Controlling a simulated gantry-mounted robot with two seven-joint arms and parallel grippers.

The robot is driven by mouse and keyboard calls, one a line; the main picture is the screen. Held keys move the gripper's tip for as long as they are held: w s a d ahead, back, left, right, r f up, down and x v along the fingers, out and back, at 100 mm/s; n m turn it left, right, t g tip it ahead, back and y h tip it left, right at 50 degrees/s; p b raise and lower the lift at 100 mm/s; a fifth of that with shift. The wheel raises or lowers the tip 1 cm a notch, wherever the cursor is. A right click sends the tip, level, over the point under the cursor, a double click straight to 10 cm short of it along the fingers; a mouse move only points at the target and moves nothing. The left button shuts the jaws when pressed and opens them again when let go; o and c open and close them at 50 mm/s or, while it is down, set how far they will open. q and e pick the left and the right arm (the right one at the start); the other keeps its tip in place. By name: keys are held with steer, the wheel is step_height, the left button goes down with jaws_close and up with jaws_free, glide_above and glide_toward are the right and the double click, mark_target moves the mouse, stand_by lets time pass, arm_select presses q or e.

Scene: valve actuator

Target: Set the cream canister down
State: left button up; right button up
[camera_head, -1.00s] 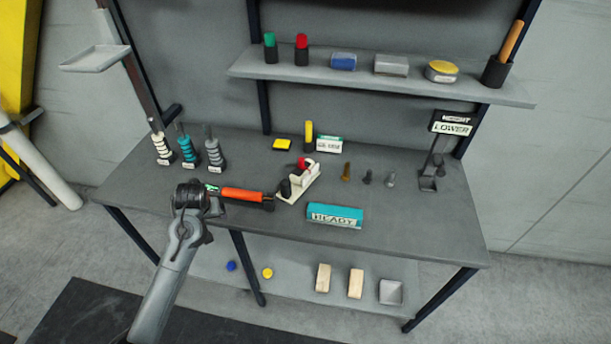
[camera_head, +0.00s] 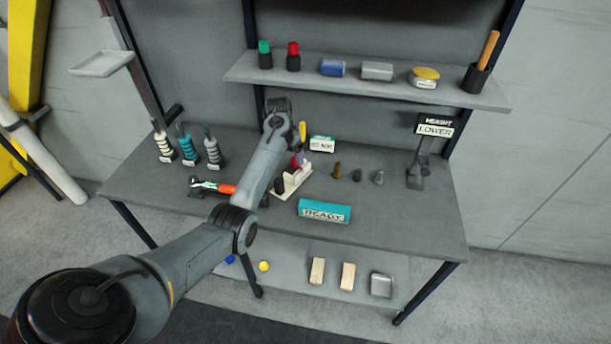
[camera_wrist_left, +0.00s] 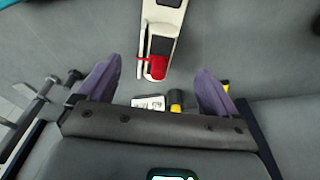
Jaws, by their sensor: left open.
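My left gripper (camera_wrist_left: 158,70) is open, its purple fingers spread wide with nothing held between them. In the head view my own arm hides most of it. No thing is plainly a cream canister. A cream holder (camera_head: 288,183) with a red knob (camera_wrist_left: 157,66) stands on the table just below the gripper; its cream body (camera_wrist_left: 164,18) also shows in the wrist view. A cream ribbed piece (camera_head: 162,146) stands at the table's left. A cream tin with a yellow lid (camera_head: 424,78) sits on the upper shelf. My right gripper is not in view.
Teal (camera_head: 188,150) and grey (camera_head: 212,153) ribbed pieces stand at the left. An orange-handled tool (camera_head: 227,188) lies in front. A yellow cylinder (camera_head: 303,131) and white-labelled box (camera_head: 321,144) stand behind the holder. A teal READY block (camera_head: 324,211) lies in front; small pegs (camera_head: 337,169) stand right.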

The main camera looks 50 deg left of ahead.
mark_target(292, 170)
arm_select(q)
step_height(292, 170, down, 4)
steer(key=shift+w+a+r, duration=0.1)
steer(key=shift+a+r, duration=0.05)
steer(key=shift+r, duration=0.1)
steer(key=shift+w+f+b, duration=0.25)
steer(key=shift+f+b, duration=0.05)
steer(key=shift+f, duration=1.1)
steer(key=shift+w+f+b, duration=0.2)
steer(key=shift+f+b, duration=0.1)
steer(key=shift+f, duration=1.1)
steer(key=c, duration=1.4)
steer(key=shift+c, duration=0.8)
steer(key=shift+r, duration=0.25)
